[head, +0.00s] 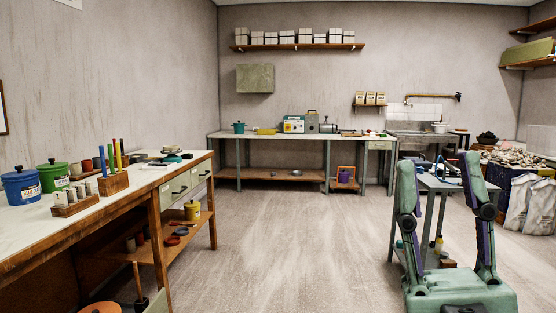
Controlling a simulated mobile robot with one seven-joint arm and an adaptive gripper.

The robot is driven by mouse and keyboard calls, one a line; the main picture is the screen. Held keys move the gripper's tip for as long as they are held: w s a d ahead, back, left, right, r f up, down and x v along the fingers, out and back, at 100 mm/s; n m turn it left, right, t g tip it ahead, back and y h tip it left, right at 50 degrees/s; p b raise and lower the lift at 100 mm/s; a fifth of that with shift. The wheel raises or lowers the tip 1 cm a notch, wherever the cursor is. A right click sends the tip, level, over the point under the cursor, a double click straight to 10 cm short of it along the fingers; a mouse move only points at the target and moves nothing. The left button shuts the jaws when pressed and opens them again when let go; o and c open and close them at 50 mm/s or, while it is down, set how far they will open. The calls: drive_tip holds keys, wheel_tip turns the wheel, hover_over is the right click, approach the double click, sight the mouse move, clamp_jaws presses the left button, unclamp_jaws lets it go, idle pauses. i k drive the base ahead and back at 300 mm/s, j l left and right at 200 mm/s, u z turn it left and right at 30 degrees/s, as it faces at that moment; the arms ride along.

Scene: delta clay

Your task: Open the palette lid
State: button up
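My gripper (438,161) stands upright at the lower right in the head view. Its two green fingers with purple inner pads are wide apart with nothing held between them. I cannot pick out the palette or its lid for sure. A small grey table (435,183) stands behind my gripper, with small dark and blue items on it, partly hidden by the fingers. Small flat items (172,155) lie at the far end of the left workbench (140,181), too small to make out.
The left workbench also bears a blue pot (20,187), a green pot (53,176) and wooden holders. A long bench (290,136) lines the back wall, left of a sink (415,130). White sacks (528,205) stand at right. The middle floor (290,235) is clear.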

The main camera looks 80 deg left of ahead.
sight(161, 159)
drive_tip(key=j+u, duration=0.1)
drive_tip(key=u, duration=3.35)
drive_tip(key=i+l, duration=0.25)
drive_tip(key=i, duration=0.2)
drive_tip(key=i+l, duration=0.3)
drive_tip(key=i, duration=0.2)
drive_tip(key=i+l, duration=0.25)
drive_tip(key=i, duration=0.2)
drive_tip(key=i+l, duration=0.3)
drive_tip(key=i, duration=0.2)
drive_tip(key=i+l, duration=0.25)
drive_tip(key=i, duration=0.2)
drive_tip(key=i+l, duration=0.15)
drive_tip(key=i, duration=0.3)
drive_tip(key=i+l, duration=0.2)
drive_tip(key=i, duration=0.2)
drive_tip(key=i+l, duration=0.15)
drive_tip(key=i, duration=0.3)
drive_tip(key=z, duration=0.05)
